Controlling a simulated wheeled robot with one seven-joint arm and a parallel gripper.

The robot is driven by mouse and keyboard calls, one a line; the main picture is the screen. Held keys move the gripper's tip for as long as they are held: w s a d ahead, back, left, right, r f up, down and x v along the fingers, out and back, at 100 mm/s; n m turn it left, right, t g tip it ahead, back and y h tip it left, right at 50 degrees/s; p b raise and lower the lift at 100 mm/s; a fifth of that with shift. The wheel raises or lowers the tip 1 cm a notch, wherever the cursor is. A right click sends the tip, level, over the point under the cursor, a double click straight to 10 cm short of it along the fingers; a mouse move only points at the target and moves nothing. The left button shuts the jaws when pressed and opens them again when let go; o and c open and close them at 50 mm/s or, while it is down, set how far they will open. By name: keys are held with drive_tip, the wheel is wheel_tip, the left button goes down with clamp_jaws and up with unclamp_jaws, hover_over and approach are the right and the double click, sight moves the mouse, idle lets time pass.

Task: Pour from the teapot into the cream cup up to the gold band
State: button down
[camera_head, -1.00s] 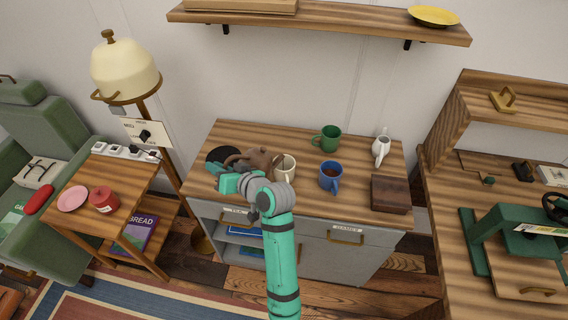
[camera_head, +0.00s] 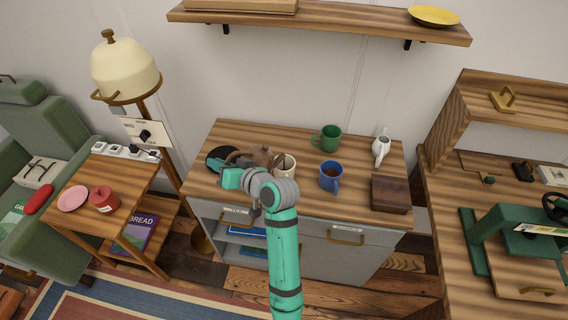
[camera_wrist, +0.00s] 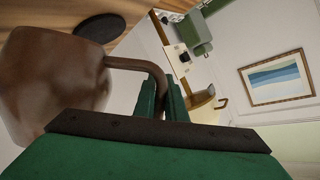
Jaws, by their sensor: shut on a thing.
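The brown teapot (camera_head: 262,155) is over the left part of the cabinet top, partly hidden behind my arm. In the wrist view the teapot (camera_wrist: 55,80) fills the left side, and its handle runs between my fingers. My gripper (camera_head: 232,178) is shut on that handle; its green fingers (camera_wrist: 160,102) show in the wrist view. The cream cup (camera_head: 285,166) stands just right of the teapot, its lower part hidden by my arm. Dark brown shows inside the cup. The gold band cannot be made out.
A blue mug (camera_head: 330,176) with dark contents stands right of the cream cup. A green mug (camera_head: 328,138), a white jug (camera_head: 381,150) and a dark wooden box (camera_head: 390,193) are farther off. A black round mat (camera_head: 217,157) lies at the left.

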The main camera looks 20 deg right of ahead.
sight(228, 157)
drive_tip(key=shift+w+d+r+m+p, duration=0.1)
drive_tip(key=shift+d+r+m+p, duration=0.15)
drive_tip(key=shift+d+r+p, duration=0.35)
drive_tip(key=shift+w+d+r+m+p, duration=0.1)
drive_tip(key=shift+d+r+m+p, duration=0.2)
drive_tip(key=shift+r, duration=0.5)
idle(6.4)
